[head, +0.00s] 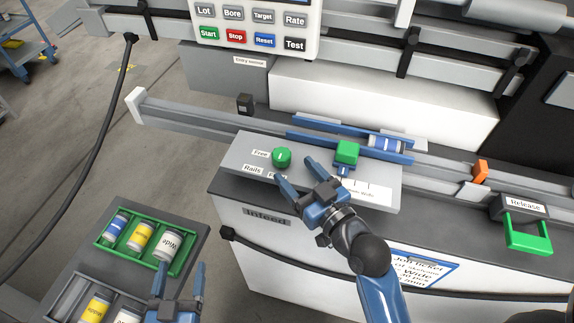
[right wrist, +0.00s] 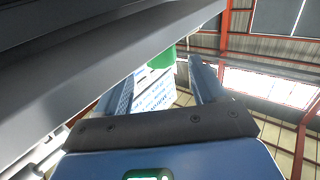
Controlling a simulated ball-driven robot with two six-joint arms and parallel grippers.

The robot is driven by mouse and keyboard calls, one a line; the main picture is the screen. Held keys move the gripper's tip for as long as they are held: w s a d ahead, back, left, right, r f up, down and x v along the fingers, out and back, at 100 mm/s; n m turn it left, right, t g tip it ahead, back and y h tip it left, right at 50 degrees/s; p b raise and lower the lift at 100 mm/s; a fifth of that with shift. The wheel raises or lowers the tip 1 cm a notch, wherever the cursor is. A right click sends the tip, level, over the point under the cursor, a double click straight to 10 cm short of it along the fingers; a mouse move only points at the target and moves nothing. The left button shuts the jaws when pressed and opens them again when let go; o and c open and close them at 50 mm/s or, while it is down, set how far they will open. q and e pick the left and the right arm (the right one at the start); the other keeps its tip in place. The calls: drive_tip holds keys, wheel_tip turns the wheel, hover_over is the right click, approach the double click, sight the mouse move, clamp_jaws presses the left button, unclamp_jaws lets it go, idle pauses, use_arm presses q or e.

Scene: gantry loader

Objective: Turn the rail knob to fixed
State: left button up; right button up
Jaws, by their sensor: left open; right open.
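The round green rail knob (head: 281,157) sits on the grey panel (head: 243,146) beside the labels "Free" and "Rails". A pale mark shows on its top. A third label below is mostly covered by my right gripper (head: 293,169). That gripper is open, with its fingertips just below and right of the knob. I cannot tell whether they touch it. In the right wrist view, a green piece (right wrist: 163,59) shows beyond the open fingers; which green part it is I cannot tell. My left gripper (head: 178,268) is open and empty at the bottom left.
A green block (head: 346,152) stands right of the knob, above a scale. A blue can (head: 386,143) lies between the blue rails behind. A green tray (head: 103,241) of several cans is near my left gripper. A green Release handle (head: 528,240) is at right.

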drive_tip(key=v, duration=0.2)
drive_tip(key=shift+s+d, duration=0.15)
drive_tip(key=shift+s, duration=0.1)
use_arm(q)
drive_tip(key=shift+f, duration=0.1)
use_arm(e)
drive_tip(key=shift+v, duration=0.8)
use_arm(q)
drive_tip(key=shift+s, duration=0.1)
